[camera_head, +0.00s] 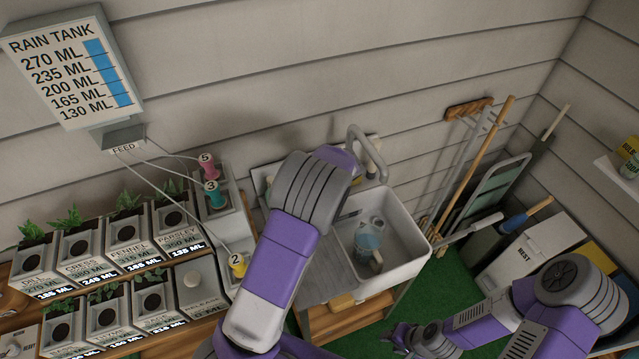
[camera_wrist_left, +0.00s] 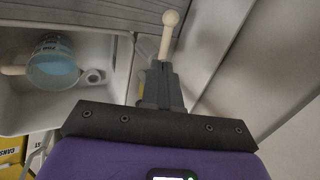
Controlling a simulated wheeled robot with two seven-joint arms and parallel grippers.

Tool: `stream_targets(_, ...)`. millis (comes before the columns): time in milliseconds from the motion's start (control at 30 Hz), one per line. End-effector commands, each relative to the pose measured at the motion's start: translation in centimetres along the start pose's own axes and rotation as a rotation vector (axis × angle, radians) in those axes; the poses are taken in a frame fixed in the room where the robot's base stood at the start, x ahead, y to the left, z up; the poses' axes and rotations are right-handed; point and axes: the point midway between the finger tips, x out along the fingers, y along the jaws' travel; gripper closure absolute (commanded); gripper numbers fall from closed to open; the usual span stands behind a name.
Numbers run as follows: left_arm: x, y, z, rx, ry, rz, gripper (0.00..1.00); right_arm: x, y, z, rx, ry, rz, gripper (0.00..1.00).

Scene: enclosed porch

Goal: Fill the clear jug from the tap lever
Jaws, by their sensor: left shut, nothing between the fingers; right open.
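The clear jug (camera_head: 369,238) stands in the sink basin with blue-tinted water inside. The left wrist view shows the jug (camera_wrist_left: 54,65) at left, its pale handle pointing left. A cream tap lever with a ball knob (camera_wrist_left: 170,19) stands just beyond the tips of my left gripper (camera_wrist_left: 161,68). That gripper is shut and empty; I cannot tell whether it touches the lever. In the head view my left arm hides its fingers. The curved tap spout (camera_head: 368,148) rises behind the basin. My right gripper (camera_head: 400,338) is open and empty, low in front of the sink.
The white sink (camera_head: 412,262) has a ribbed drainboard at left. Potted herbs in labelled boxes (camera_head: 120,238) and numbered coloured plugs (camera_head: 208,168) sit further left, below a rain tank sign (camera_head: 75,65). Broom handles (camera_head: 478,150) and boxes (camera_head: 548,238) stand at right.

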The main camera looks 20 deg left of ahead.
Motion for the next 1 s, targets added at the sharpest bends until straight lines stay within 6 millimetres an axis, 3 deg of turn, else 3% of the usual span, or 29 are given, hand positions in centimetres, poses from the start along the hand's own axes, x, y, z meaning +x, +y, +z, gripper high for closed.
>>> stream_targets(133, -1.3, 0.0, -0.1, 0.007, 0.0, 0.0, 1.0, -0.5, -0.2, 0.0, 0.0, 0.0, 0.0, 0.57)
stream_targets(267, -0.7, 1.4, 0.1, 0.087, -0.021, -0.005, 1.0, 1.0, 0.4, -0.1, 0.0, 0.0, 0.0, 0.57)
stream_targets(600, 2.1, 7.7, 2.0, 0.676, -0.181, -0.107, 1.0, 10.1, 3.8, -0.4, 0.0, 0.0, 0.0, 0.57)
stream_targets(1000, 2.7, 11.6, 1.8, 1.321, -0.414, -0.395, 1.0, 19.9, 7.5, -0.9, 0.0, 0.0, 0.0, 0.57)
